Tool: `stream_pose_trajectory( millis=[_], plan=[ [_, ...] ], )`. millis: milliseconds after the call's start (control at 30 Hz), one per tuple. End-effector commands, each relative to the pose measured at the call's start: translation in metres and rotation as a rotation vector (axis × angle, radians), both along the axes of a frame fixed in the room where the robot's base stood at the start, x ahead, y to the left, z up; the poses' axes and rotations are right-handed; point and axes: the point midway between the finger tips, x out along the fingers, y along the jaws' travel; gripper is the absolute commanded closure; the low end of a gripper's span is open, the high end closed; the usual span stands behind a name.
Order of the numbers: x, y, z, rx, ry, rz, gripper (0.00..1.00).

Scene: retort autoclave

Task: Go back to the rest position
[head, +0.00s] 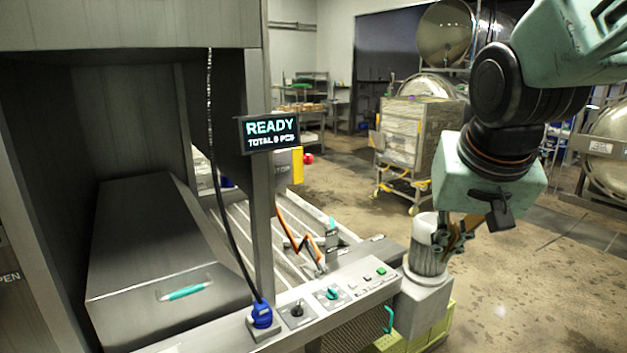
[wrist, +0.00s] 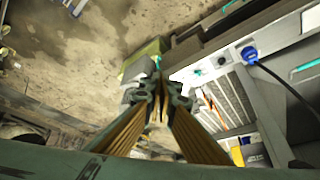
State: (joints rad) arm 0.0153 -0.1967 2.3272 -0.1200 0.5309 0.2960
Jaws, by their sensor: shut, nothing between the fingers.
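A control panel (head: 350,284) with a knob and buttons lies left of my gripper. A blue plug (head: 262,315) sits on it. A display (head: 270,132) reads READY. A steel box (head: 150,250) stands at left.

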Motion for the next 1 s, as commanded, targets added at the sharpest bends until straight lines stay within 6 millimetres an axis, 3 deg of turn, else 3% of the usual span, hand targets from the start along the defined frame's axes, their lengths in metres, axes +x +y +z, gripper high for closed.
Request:
stream_pose_trajectory(
  millis=[500,1000],
  plan=[
    [-0.112,0.01,0.011,-0.017,0.063,0.083,1.0],
    [-0.216,0.023,0.004,-0.022,0.123,0.178,1.0]
  ],
)
